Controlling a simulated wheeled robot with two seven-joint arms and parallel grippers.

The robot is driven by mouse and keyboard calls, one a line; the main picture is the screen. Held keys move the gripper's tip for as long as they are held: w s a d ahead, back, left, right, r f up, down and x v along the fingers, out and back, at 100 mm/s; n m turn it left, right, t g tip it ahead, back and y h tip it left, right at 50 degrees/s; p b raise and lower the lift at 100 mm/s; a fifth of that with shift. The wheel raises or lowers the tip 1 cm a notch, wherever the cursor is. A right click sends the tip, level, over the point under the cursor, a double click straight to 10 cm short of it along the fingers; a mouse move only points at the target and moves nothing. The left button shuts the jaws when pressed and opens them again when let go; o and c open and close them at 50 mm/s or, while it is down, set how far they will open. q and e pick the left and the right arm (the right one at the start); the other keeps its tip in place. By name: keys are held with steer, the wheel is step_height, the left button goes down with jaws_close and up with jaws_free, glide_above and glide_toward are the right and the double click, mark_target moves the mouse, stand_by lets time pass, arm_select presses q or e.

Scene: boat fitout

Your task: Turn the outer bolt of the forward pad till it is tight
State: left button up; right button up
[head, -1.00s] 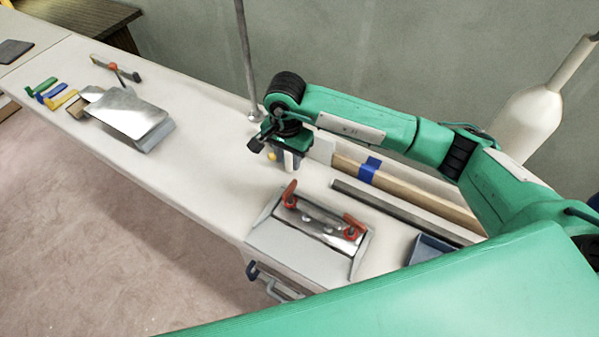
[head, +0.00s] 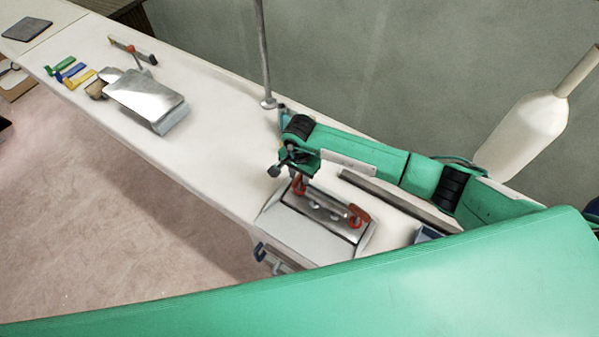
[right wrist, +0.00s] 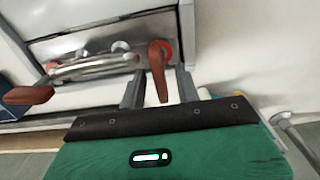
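The pad is a pale block with a metal plate (head: 325,212) on top, at the bench's near edge. It bears two red-handled bolts: one red handle (head: 299,186) at the plate's far left end, one red handle (head: 357,215) at its right end. My right gripper (head: 296,178) is down at the left handle. In the right wrist view its two fingers (right wrist: 160,88) are apart, one on each side of a red handle (right wrist: 158,72); contact cannot be told. The other red handle (right wrist: 29,95) lies to the left there. My left gripper is not in view.
A curved metal bar (right wrist: 95,68) lies between the handles. A second metal-topped block (head: 148,98) and coloured tools (head: 72,71) lie further left on the bench. A thin post (head: 264,55) stands behind. The bench between is clear.

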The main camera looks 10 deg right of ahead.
steer(key=shift+c, duration=0.4)
jaws_close()
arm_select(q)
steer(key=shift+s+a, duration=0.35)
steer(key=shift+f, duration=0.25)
arm_select(e)
steer(key=shift+f, duration=0.1)
